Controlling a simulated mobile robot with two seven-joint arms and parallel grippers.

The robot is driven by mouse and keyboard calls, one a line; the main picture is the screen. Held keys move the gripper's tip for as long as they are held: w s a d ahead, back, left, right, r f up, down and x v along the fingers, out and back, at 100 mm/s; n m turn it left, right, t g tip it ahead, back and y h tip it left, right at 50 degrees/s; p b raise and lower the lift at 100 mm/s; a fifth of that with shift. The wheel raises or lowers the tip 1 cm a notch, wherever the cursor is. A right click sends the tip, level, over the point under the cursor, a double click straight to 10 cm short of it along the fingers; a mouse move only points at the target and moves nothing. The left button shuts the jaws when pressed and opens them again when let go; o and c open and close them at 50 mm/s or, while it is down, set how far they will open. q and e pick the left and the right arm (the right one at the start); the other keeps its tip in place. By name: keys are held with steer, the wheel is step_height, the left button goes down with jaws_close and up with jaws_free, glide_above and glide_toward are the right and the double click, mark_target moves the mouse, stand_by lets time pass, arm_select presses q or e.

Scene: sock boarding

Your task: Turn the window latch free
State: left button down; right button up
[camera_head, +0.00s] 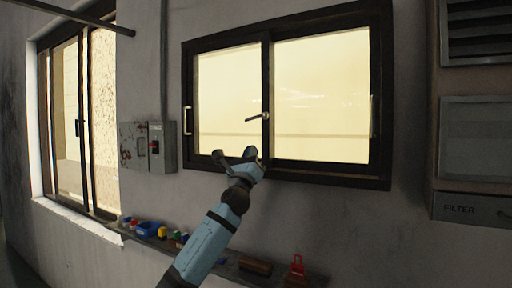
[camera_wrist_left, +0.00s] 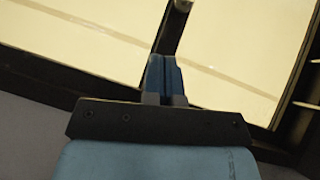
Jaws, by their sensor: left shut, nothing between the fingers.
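The window latch (camera_head: 256,118) is a small grey lever with a round end on the dark middle upright of the sliding window (camera_head: 278,28). The lever points left and slightly down from its round end. My left gripper (camera_head: 250,153) is below the latch, near the window's lower rail, and apart from it. In the left wrist view its blue fingers (camera_wrist_left: 163,72) are together with nothing between them. A pale round end of the latch (camera_wrist_left: 183,5) shows at the top edge of that view; the rest of the latch is out of frame. My right gripper is in neither view.
Pull handles (camera_head: 187,120) are on both sides of the window. A grey switch box (camera_head: 162,147) hangs on the wall to the left. A narrow shelf below holds a blue bin (camera_head: 147,228), small coloured items and a red padlock-like thing (camera_head: 297,264). A filter panel (camera_head: 470,208) is at right.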

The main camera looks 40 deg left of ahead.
arm_select(q)
steer(key=v, duration=0.3)
steer(key=b+v, duration=0.1)
steer(key=v, duration=0.1)
steer(key=shift+s+a, duration=0.1)
steer(key=shift+a, duration=0.15)
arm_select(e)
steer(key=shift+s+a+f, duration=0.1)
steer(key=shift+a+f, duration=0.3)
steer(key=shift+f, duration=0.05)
arm_select(q)
steer(key=shift+d, duration=0.1)
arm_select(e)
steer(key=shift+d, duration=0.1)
